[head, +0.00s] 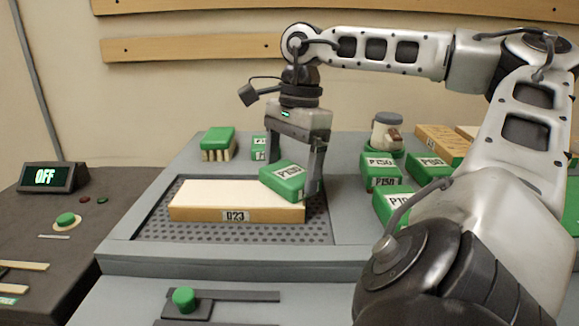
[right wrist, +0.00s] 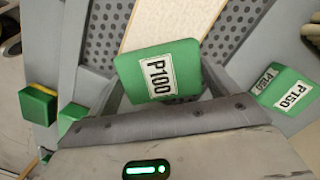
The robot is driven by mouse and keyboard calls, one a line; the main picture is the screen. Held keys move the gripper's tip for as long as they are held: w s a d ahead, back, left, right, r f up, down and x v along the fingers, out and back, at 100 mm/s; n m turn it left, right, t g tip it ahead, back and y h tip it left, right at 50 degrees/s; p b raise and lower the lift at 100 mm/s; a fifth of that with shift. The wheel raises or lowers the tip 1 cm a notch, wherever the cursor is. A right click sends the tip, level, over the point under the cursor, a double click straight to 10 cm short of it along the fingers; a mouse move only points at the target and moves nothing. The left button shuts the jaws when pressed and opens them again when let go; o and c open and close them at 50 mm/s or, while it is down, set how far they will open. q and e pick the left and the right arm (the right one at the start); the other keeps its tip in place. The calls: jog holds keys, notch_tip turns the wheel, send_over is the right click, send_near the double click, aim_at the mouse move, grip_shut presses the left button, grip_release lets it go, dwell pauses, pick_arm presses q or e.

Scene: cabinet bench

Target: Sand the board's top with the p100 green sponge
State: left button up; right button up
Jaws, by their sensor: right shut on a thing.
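The board (head: 215,196), pale on top with wooden sides and a D23 label, lies flat on the perforated panel. Its pale top also shows in the right wrist view (right wrist: 170,22). My right gripper (head: 296,178) is shut on the green P100 sponge (head: 283,184), whose label reads clearly in the right wrist view (right wrist: 158,72). The sponge is over the board's right end, turned at an angle to it. I cannot tell whether its underside touches the board's top. My left gripper is not in view.
Several green sponges, some labelled P150 (head: 381,168), sit right of the panel. A green-topped brush (head: 217,143) stands behind the board, and a jar (head: 387,131) at the back. A display (head: 52,178) at left reads OFF, with a green button (head: 66,220) in front.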

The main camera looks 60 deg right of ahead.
jog(key=shift+r+p, duration=2.15)
jog(key=shift+r, duration=0.75)
jog(key=shift+r+p, duration=1.2)
jog(key=shift+r, duration=0.35)
